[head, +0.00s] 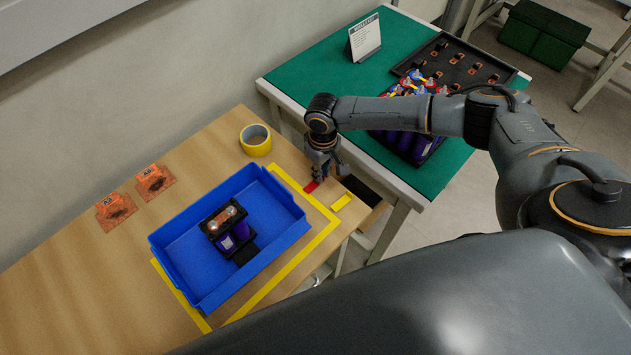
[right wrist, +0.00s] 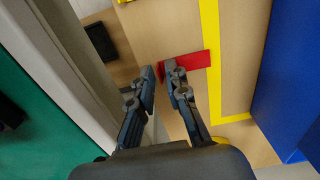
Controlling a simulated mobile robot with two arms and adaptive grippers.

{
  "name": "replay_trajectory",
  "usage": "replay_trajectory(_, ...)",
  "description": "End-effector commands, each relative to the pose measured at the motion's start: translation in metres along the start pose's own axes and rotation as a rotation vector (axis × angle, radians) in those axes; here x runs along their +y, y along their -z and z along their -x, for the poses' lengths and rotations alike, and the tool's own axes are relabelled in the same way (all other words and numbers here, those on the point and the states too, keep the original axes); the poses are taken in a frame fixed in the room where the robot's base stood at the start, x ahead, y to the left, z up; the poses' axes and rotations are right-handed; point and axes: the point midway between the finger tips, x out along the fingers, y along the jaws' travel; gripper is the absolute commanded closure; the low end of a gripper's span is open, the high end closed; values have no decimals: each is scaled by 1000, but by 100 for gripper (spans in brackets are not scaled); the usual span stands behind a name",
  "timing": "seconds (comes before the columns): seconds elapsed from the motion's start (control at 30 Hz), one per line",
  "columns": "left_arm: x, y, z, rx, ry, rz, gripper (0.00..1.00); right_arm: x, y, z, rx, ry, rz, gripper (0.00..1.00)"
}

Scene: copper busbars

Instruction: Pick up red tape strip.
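The red tape strip (head: 311,187) lies flat on the wooden table, near its right edge and beside the yellow tape outline. In the right wrist view the red tape strip (right wrist: 192,62) runs rightward from the fingertips to the yellow line. My right gripper (head: 321,172) points down just above the strip's end. In the wrist view the right gripper's fingertips (right wrist: 158,69) have a small gap between them. One fingertip overlaps the strip's left end; I cannot tell whether it touches. The strip lies flat, not held. My left gripper is not in view.
A blue tray (head: 170,257) holding dark parts stands left of the strip. A short yellow strip (head: 341,202) lies right of it. A yellow tape roll (head: 256,140) stands behind. The green table (head: 320,75) adjoins beyond a gap, carrying a black rack (head: 465,62).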

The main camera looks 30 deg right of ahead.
Motion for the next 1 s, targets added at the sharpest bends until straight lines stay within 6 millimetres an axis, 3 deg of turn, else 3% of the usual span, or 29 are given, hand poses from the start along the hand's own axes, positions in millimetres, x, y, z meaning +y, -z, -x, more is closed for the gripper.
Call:
replay_trajectory(0.03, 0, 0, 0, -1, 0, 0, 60, 0, 0, 0, 0, 0, 0, 89)
replay_trajectory(0.1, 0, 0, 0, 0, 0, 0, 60, 0, 0, 0, 0, 0, 0, 100)
replay_trajectory(0.67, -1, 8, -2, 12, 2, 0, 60, 0, 0, 8, 1, 1, -1, 100)
replay_trajectory(0.83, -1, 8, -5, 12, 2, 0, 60, 1, 1, 32, 4, 1, -2, 100)
replay_trajectory(1.0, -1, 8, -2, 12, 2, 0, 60, -19, -24, 68, 3, 2, 4, 100)
